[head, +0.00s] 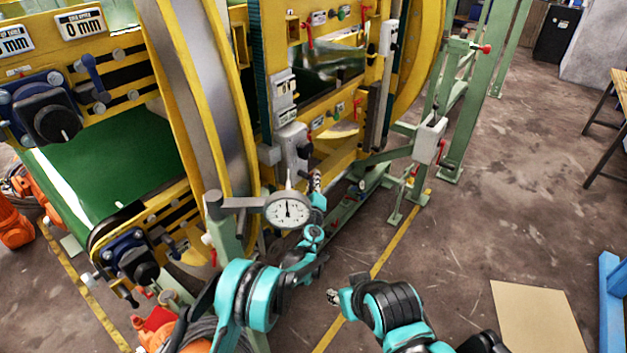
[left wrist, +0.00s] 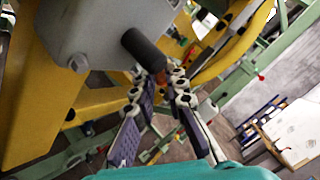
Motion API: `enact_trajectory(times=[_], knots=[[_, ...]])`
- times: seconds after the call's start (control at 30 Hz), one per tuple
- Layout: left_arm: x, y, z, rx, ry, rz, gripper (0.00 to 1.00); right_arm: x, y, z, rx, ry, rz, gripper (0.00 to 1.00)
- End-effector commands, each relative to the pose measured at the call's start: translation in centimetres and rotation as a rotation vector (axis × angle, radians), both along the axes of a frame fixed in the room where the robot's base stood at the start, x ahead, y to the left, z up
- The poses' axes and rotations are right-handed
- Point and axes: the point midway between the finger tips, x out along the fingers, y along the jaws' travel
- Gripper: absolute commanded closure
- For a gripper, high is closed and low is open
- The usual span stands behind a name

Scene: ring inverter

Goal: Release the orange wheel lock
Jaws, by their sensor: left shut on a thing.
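My left gripper (head: 315,180) reaches up to a grey housing (head: 292,142) on the yellow ring frame. A dark cylindrical handle (left wrist: 143,49) sticks out of the grey housing (left wrist: 95,30) just beside the fingertips. My right gripper (head: 333,297) hangs low over the floor, apart from the machine, and is too small to tell whether it is open.
A round dial gauge (head: 288,211) stands close to my left arm. A large yellow and grey ring (head: 205,90) rises at the left. Green posts and rails (head: 470,110) stand at the right. The floor (head: 520,200) right of the yellow line is mostly clear, with a tan board (head: 537,318).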

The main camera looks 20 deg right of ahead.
Motion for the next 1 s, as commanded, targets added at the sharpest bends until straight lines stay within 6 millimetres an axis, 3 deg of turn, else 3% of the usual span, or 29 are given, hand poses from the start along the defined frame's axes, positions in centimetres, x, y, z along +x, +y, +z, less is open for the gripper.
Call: enact_trajectory(times=[0.5, 0.53, 0.6, 1.0], knots=[[0.05, -0.04, 0.11, -0.04, -0.03, -0.001, 1.0, 0.0, 0.0, 0.0, 0.0, 0.0, 0.0, 0.6], [0.05, -0.04, 0.11, -0.04, -0.03, -0.001, 0.8, 0.0, 0.0, 0.0, 0.0, 0.0, 0.0, 0.6], [0.05, -0.04, 0.11, -0.04, -0.03, -0.001, 0.67, 0.0, 0.0, 0.0, 0.0, 0.0, 0.0, 0.6], [-0.77, 0.15, -0.01, -0.039, -0.03, -0.002, 0.67, 0.0, 0.0, 0.0, 0.0, 0.0, 0.0, 0.6]])
